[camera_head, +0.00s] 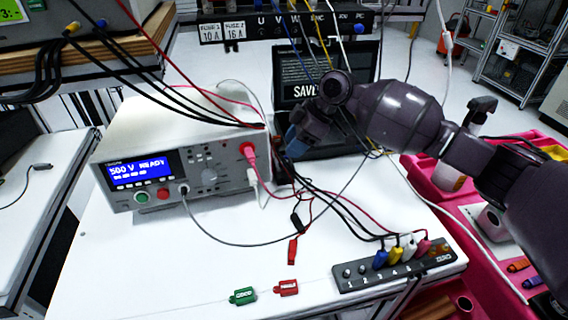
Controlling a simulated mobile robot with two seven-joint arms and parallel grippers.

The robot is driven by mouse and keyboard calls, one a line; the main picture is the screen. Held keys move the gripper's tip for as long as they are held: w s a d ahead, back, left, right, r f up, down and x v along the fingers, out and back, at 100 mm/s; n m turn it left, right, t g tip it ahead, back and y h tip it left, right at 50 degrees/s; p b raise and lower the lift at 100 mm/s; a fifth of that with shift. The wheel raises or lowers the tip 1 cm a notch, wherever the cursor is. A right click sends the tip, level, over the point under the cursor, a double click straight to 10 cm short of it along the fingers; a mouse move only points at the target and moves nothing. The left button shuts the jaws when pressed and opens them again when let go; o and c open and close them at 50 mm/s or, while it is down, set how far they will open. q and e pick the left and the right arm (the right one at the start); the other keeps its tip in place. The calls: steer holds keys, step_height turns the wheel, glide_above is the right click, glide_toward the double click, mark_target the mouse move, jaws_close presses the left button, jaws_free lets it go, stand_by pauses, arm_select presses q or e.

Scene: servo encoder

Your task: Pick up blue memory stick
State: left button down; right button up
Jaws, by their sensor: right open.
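My right gripper (305,134) comes in from the right and is open in front of the laptop, just right of the white tester. A small blue piece (291,132) shows at its fingertips; I cannot tell whether it is the blue memory stick or part of the gripper, nor whether they touch. Another small blue item (531,283) lies in the pink tray at the lower right, beside an orange one. A green stick (243,296) and a red stick (287,287) lie on the table's front edge. My left gripper is not in view.
The white tester (180,150) with a lit blue display fills the table's left side. The laptop (320,90) is partly hidden by my arm. Cables cross to a grey numbered terminal strip (395,265). The pink tray (415,180) stands right. The white tabletop (150,265) is clear at front left.

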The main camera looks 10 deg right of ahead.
mark_target(285, 156)
steer(key=x, duration=0.3)
steer(key=shift+a+f, duration=0.1)
steer(key=shift+f, duration=0.35)
steer(key=shift+a+f, duration=0.1)
steer(key=shift+f, duration=0.05)
jaws_close()
steer(key=shift+r, duration=0.25)
step_height(285, 156, up, 9)
steer(key=shift+f+p, duration=0.1)
steer(key=shift+p, duration=0.4)
steer(key=shift+r, duration=0.45)
